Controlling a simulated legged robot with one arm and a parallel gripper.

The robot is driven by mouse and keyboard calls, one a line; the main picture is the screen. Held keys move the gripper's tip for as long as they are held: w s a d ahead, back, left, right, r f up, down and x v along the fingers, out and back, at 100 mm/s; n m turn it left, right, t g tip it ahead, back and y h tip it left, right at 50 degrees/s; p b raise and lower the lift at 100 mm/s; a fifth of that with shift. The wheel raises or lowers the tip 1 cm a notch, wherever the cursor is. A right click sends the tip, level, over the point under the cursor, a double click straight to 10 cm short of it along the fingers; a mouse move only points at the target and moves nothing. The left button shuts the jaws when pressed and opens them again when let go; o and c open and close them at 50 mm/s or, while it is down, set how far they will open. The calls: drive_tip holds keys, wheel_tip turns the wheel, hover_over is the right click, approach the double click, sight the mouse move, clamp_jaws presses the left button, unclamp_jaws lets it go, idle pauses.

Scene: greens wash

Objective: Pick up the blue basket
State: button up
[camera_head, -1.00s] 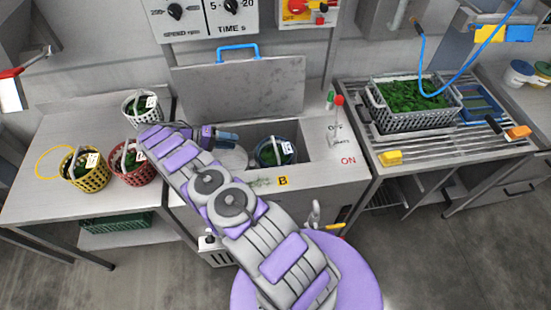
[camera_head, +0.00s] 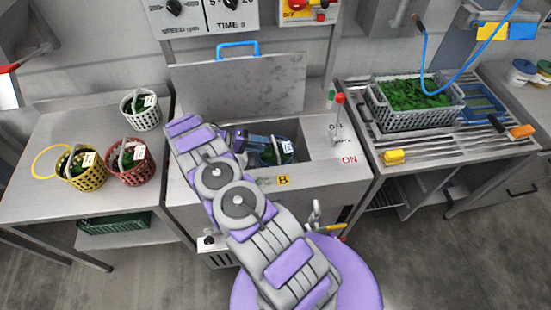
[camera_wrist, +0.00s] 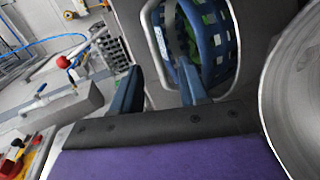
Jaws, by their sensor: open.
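The blue basket (camera_head: 287,150) sits inside the open tub (camera_head: 318,148) of the steel washer, with greens and a white label in it. In the wrist view the blue basket (camera_wrist: 218,70) fills the upper right, with its pale handle curving at its left side. My gripper (camera_head: 252,141) is over the tub and partly covers the basket's left side. In the wrist view my gripper (camera_wrist: 160,82) is open, its right finger overlapping the basket's near side. I cannot tell whether the handle lies between the fingers or whether anything touches.
The raised lid (camera_head: 238,88) stands behind the tub. A red-knobbed lever (camera_head: 339,100) rises to its right. Yellow (camera_head: 88,178), red (camera_head: 130,175) and white (camera_head: 141,118) baskets stand on the left table. A grey crate of greens (camera_head: 415,115) rests on the right rack.

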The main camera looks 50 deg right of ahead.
drive_tip(key=b+x, duration=0.1)
drive_tip(key=x, duration=0.4)
drive_tip(key=shift+r, duration=0.15)
clamp_jaws()
idle(1.2)
